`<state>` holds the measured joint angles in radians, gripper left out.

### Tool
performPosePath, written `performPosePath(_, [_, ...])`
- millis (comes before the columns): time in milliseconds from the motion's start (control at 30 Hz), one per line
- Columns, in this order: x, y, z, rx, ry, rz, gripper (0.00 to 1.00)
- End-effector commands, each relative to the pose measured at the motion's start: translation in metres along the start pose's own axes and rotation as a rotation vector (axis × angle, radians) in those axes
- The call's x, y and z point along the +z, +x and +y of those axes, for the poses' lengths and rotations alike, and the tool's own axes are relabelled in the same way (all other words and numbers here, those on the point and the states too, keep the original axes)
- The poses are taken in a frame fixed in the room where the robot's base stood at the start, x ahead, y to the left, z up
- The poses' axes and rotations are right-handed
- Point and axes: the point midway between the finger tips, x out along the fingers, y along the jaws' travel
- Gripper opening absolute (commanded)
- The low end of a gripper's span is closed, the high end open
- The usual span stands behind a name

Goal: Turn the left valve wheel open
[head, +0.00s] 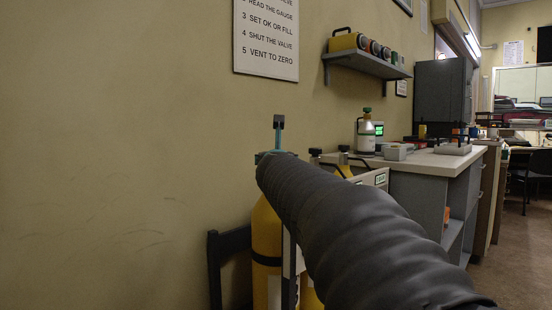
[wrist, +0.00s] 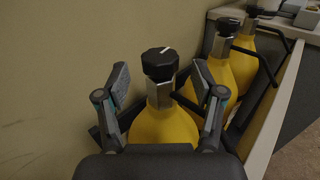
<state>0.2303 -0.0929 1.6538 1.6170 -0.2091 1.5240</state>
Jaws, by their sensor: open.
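The left valve wheel (wrist: 159,61) is a black knob with a white mark, on a grey valve atop the nearest yellow cylinder (wrist: 163,125). My gripper (wrist: 160,78) is open in the wrist view. One finger is on each side of the valve, with a gap to the wheel on both sides. In the head view, my arm hides the left wheel. One finger of my gripper (head: 279,122) shows above the arm, and the left cylinder (head: 265,238) shows below it.
Two more black valve wheels (wrist: 228,27) (wrist: 253,11) stand on yellow cylinders to the right. Black curved bars run beside the cylinders. A wall lies close on the left. A counter (head: 440,161) with a small bottle (head: 366,135) stands beyond, under a shelf (head: 367,64).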

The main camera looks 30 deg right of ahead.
Motion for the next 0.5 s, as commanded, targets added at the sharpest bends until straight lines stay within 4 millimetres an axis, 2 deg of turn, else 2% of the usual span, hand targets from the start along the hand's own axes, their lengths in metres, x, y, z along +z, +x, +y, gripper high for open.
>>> performPosePath(33, [0.002, -0.012, 0.000, 0.001, 0.001, -0.003, 0.68])
performPosePath(200, [0.001, -0.044, 0.001, 0.001, 0.000, -0.002, 0.68])
performPosePath(500, [0.001, -0.081, 0.000, 0.000, -0.001, -0.001, 0.68])
